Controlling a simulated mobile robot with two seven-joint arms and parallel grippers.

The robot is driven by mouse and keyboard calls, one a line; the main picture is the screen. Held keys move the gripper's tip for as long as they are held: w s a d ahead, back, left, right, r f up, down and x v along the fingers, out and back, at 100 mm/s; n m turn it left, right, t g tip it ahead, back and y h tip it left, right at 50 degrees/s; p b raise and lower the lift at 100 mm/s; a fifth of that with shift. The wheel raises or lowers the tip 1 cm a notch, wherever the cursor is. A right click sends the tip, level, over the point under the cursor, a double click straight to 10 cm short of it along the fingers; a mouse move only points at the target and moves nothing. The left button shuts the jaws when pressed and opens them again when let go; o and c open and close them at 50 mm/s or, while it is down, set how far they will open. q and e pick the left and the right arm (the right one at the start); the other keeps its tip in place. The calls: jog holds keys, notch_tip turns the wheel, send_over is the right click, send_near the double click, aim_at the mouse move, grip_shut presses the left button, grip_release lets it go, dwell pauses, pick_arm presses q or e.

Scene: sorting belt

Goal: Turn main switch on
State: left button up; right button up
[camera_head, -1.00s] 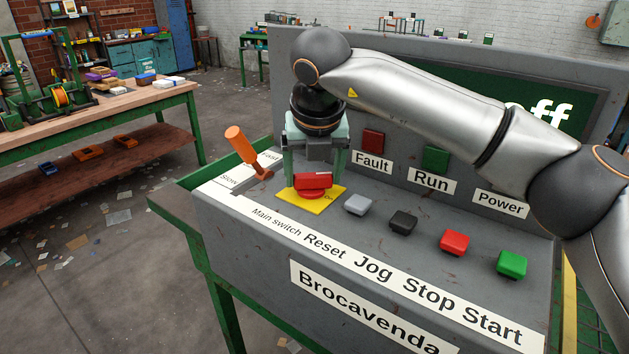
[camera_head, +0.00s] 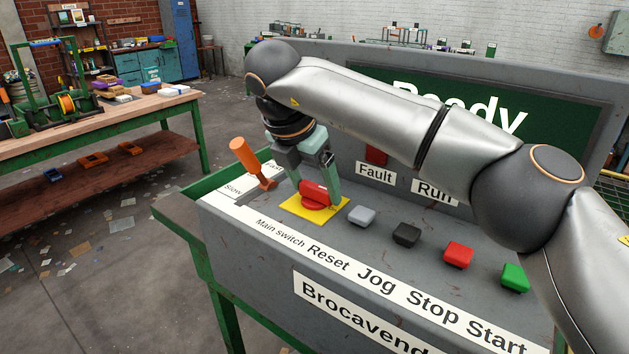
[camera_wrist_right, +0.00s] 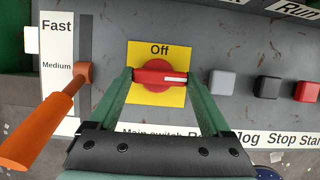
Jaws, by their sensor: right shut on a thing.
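The main switch (camera_head: 314,196) is a red rotary knob on a yellow plate (camera_head: 297,208), above the "Main switch" label. My right gripper (camera_head: 318,190) is shut on the red knob, one finger on each side. In the right wrist view the knob (camera_wrist_right: 153,76) lies crosswise between the fingertips, its white mark pointing right. The word "Off" shows on the plate above it. The green display (camera_head: 545,105) reads "Ready", partly hidden by my right arm. My left gripper is not in view.
An orange lever (camera_head: 252,163) stands left of the switch, by the Slow–Fast scale. Grey (camera_head: 362,215), black (camera_head: 406,234), red (camera_head: 458,255) and green (camera_head: 515,277) buttons line up to the right. A workbench (camera_head: 100,125) stands at the far left.

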jog(key=shift+r, duration=0.1)
dwell(0.4)
jog(key=o, duration=0.9)
jog(key=shift+o, duration=1.3)
pick_arm(q)
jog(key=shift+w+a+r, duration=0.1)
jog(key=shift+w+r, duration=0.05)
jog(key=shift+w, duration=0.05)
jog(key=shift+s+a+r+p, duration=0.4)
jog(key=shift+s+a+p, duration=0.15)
jog(key=shift+p, duration=0.45)
pick_arm(e)
jog(key=v, duration=1.2)
jog(key=shift+r, duration=0.3)
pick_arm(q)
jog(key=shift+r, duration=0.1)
pick_arm(e)
jog(key=shift+f, duration=0.1)
